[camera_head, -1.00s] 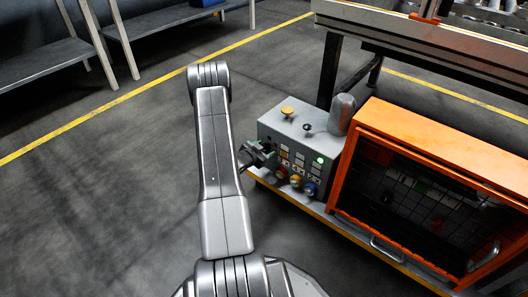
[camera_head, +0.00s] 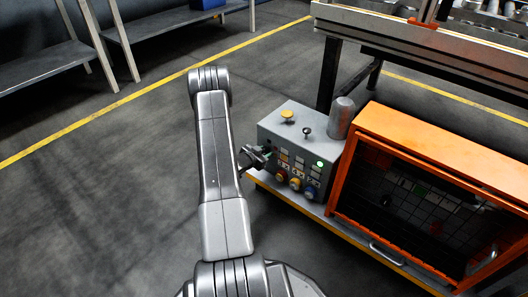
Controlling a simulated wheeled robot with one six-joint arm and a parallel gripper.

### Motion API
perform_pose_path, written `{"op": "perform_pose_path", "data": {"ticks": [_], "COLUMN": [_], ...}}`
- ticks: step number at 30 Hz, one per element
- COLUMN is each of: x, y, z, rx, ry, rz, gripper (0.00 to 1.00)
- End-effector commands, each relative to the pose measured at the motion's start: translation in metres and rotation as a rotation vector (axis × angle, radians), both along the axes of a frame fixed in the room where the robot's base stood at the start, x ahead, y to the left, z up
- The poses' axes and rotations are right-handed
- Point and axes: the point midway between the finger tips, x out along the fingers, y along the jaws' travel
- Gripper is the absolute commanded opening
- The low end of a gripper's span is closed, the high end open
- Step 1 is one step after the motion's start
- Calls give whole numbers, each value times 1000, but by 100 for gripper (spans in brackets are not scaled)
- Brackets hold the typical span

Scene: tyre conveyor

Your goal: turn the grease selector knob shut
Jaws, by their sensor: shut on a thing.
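The grey control box (camera_head: 282,128) stands right of my arm, on a yellow-edged base. Its front has rows of small labels or buttons, a lit green lamp (camera_head: 319,166) and red, yellow and blue knobs (camera_head: 295,184) low down. My gripper (camera_head: 258,157) is at the left part of this front face, just right of my forearm. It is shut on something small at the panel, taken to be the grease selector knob. The jaws hide that knob, so its angle cannot be seen.
A yellow mushroom button (camera_head: 287,115) and a dark-stemmed knob (camera_head: 307,132) stand on the box top. A grey cylinder (camera_head: 341,118) and an orange cabinet (camera_head: 425,150) are to the right. The conveyor frame (camera_head: 420,45) is behind. The floor at left is clear.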

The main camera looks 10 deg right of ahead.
Motion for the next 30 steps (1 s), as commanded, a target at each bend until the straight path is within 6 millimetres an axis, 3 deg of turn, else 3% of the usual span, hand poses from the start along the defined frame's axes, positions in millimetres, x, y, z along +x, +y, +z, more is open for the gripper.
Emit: {"op": "perform_pose_path", "data": {"ticks": [30], "x": [3], "y": [3], "z": [-2], "rx": [-517], "ry": [662], "rz": [0], "gripper": [14]}}
